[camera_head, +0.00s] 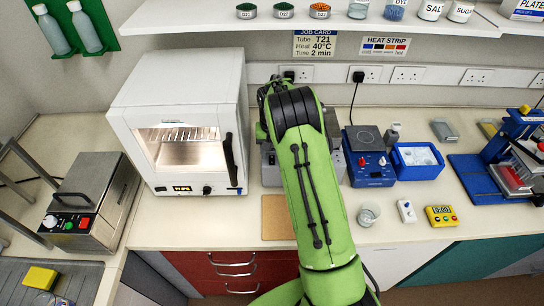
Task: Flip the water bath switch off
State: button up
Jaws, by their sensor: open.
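A grey metal unit (269,168) stands on the bench behind my green arm. Parts of it show on both sides of the arm, but most of its front is hidden. It may be the water bath; I cannot make out its switch. My arm reaches forward over the bench and bends down at its far end, in front of this unit. My gripper is hidden behind the arm, so its relation to the unit cannot be seen.
A white oven (183,130) stands close left of the unit. A blue hotplate (368,170) and blue tray (417,172) are close right. A glass beaker (369,215), white switch box (406,211) and yellow timer (441,216) lie near the front edge. A steel box (88,205) is far left.

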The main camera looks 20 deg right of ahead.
aim_at(272, 163)
notch_tip(272, 163, down, 3)
jog(key=shift+f, duration=0.15)
jog(key=shift+c, duration=0.3)
grip_shut()
jog(key=shift+w+d+g+y+p, duration=0.1)
jog(key=shift+w+g+y+p, duration=0.15)
jog(key=shift+g, duration=0.4)
jog(key=shift+w+g+y+p, duration=0.15)
jog(key=shift+g+y, duration=0.1)
jog(key=shift+g, duration=0.4)
jog(key=shift+o, duration=0.3)
grip_release()
